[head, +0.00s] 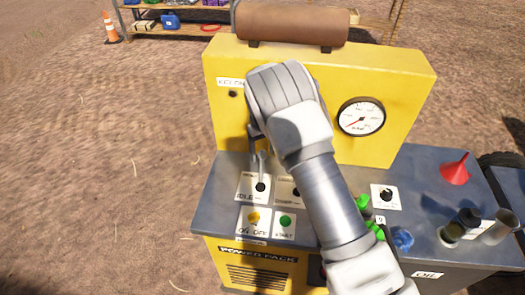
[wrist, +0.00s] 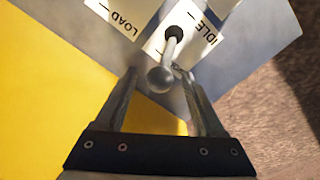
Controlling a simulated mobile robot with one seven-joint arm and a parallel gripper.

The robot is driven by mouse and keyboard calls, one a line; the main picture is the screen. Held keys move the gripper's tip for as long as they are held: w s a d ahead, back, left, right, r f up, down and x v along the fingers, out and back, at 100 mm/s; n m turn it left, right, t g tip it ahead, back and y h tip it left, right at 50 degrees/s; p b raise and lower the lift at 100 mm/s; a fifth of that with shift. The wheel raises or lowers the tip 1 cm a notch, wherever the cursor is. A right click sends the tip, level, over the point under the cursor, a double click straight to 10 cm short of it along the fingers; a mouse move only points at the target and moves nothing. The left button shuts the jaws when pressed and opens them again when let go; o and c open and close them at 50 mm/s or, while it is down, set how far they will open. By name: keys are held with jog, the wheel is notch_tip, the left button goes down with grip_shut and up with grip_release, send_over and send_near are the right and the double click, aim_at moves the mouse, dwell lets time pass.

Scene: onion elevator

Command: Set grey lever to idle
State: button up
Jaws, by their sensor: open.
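The grey lever (wrist: 161,77) has a round grey knob and a short shaft from a black socket on a white plate in the wrist view. The plate reads LOAD (wrist: 122,22) on the left and IDLE (wrist: 211,33) on the right. My gripper (wrist: 156,72) is open, with one finger on each side of the knob. The right finger's tip is close to the shaft; I cannot tell whether it touches. In the head view my gripper (head: 257,153) points down over the lever's black socket (head: 260,187); the lever itself is hard to tell from the fingers there.
The yellow panel (head: 225,120) with a dial gauge (head: 361,117) rises behind the lever. A yellow switch (head: 253,217) and a green button (head: 285,221) sit in front of it. Green valve handles (head: 363,203) and a red funnel (head: 455,169) are to the right.

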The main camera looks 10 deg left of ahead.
grip_shut()
dwell(1.4)
